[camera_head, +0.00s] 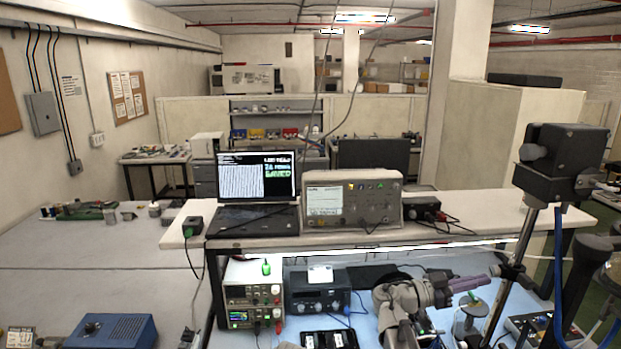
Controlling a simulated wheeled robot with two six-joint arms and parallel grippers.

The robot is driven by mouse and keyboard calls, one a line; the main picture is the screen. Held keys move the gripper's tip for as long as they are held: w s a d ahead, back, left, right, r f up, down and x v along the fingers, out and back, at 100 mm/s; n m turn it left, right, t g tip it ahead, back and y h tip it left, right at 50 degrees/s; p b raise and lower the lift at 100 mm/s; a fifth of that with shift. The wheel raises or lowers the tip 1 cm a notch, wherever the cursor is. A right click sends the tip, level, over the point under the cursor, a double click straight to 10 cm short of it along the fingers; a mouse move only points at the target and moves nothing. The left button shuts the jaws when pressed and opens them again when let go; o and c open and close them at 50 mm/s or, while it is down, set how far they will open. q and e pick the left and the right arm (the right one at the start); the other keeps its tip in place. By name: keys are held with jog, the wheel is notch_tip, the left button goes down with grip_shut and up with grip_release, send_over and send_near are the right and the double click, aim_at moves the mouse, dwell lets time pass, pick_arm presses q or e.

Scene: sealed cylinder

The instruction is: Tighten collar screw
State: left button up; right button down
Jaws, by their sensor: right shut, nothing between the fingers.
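My right gripper (482,281) is at the lower right, on the end of my grey and black arm. It points to the right and its fingers look closed with nothing in them. Just below it stands a small grey cylinder-like fixture (467,318) with a pale disc and a green part on top. The gripper is above this fixture, and I see no clear contact. I cannot make out a collar or a screw at this size. My left gripper is out of view.
A laptop (257,182) and a bench instrument (351,200) stand on the raised shelf (478,222). Below are a power supply (254,292) and a black device (318,290). A stand with a black head (563,155) rises at right.

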jog(key=shift+s+r+p, duration=0.1)
jog(key=shift+r+p, duration=0.25)
dwell(0.4)
jog(key=shift+s+f, duration=0.1)
jog(key=shift+s, duration=0.1)
dwell(0.3)
jog(key=shift+s, duration=0.5)
dwell(0.4)
jog(key=shift+s+a, duration=0.2)
jog(key=shift+a, duration=1.3)
jog(key=shift+s+a, duration=0.15)
jog(key=shift+a, duration=1.3)
